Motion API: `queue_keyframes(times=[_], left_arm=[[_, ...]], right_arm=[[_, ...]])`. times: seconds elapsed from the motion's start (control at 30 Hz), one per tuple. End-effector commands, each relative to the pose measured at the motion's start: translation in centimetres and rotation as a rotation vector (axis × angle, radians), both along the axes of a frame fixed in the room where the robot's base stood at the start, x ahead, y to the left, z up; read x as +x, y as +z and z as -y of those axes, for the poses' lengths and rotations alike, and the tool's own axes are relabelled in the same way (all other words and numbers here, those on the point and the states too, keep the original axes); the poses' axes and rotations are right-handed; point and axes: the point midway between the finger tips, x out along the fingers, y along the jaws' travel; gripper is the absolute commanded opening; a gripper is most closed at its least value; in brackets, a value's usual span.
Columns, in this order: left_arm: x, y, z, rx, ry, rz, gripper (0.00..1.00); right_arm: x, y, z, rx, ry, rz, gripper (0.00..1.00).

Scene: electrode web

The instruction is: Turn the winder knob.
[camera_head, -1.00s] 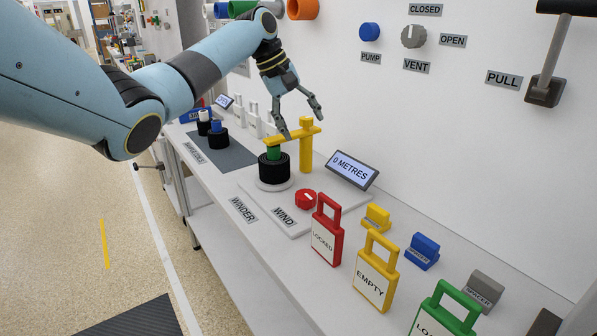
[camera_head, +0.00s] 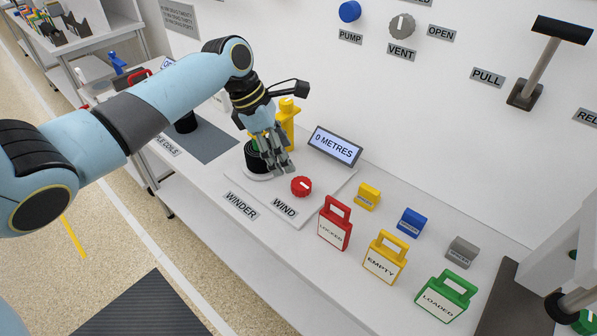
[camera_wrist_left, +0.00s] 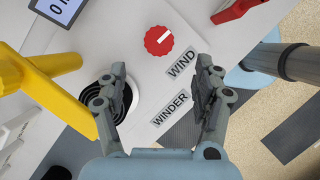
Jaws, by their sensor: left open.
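The winder knob (camera_head: 301,186) is a red round dial with a white mark, on a white base plate (camera_head: 322,205) beside the WIND label (camera_head: 284,207). In the left wrist view the knob (camera_wrist_left: 158,41) lies ahead of the fingers, a little left of centre, with nothing touching it. My left gripper (camera_head: 282,171) points down, just up and left of the knob in the head view. Its fingers are apart and empty, also in the left wrist view (camera_wrist_left: 165,95). A dark coil (camera_head: 254,160) on a round spindle stands behind the gripper, partly hidden by it.
A yellow post and arm (camera_head: 287,120) stand close behind the gripper. The display (camera_head: 335,147) reads 0 METRES. Red (camera_head: 334,232), yellow (camera_head: 384,266) and green (camera_head: 444,302) tags stand to the right, with small yellow, blue and grey blocks behind them.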

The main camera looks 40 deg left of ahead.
Motion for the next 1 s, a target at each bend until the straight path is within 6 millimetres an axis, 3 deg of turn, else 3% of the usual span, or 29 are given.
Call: queue_keyframes(times=[0.17,0.5,0.9,1.0], left_arm=[[0.7,-3.1,1.1,-0.003,0.001,-0.002,0.68],[2.0,-8.4,2.8,-0.001,0.000,-0.001,0.68],[2.2,-9.2,3.1,0.000,-0.001,0.000,0.68],[2.2,-9.2,3.1,0.001,-0.001,0.000,0.56]], right_arm=[[0.1,-0.5,0.4,-0.004,0.002,0.001,0.00],[0.0,-1.5,-1.3,0.016,-0.004,0.000,0.00],[0.0,-1.6,-0.9,0.010,-0.003,0.000,0.00],[0.0,-1.6,-0.7,0.008,-0.002,-0.001,0.00]])
